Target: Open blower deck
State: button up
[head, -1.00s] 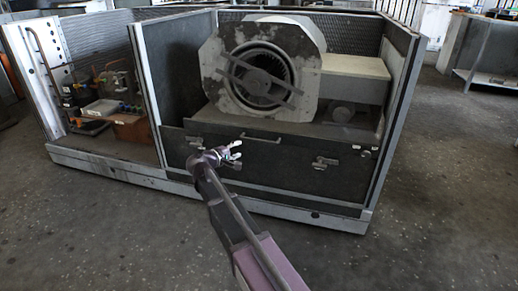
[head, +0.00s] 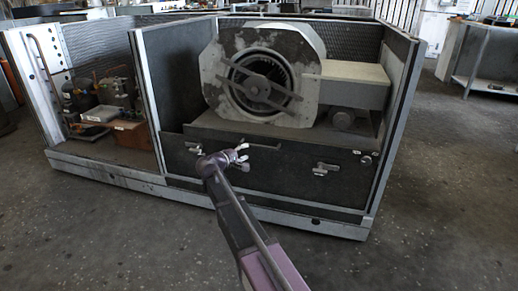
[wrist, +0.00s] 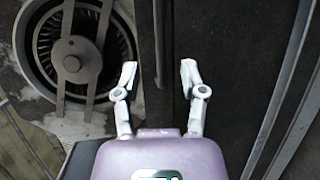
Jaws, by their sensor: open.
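The blower deck is the dark front panel (head: 270,172) below the blower in the housing's right bay, with a bar handle (head: 265,147) near its top edge. My gripper (head: 240,155) is open in front of the panel's upper left part, left of the bar handle.
The left bay holds a compressor and pipes (head: 95,100), behind a divider wall. A right side wall (head: 395,120) bounds the blower bay. The concrete floor (head: 430,220) in front and to the right is clear. A bench (head: 485,65) stands far right.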

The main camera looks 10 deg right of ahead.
aim_at(258, 147)
jog(key=b+x, duration=0.1)
jog(key=x, duration=0.8)
jog(key=shift+w+d, duration=0.15)
jog(key=shift+w, duration=0.05)
grip_shut()
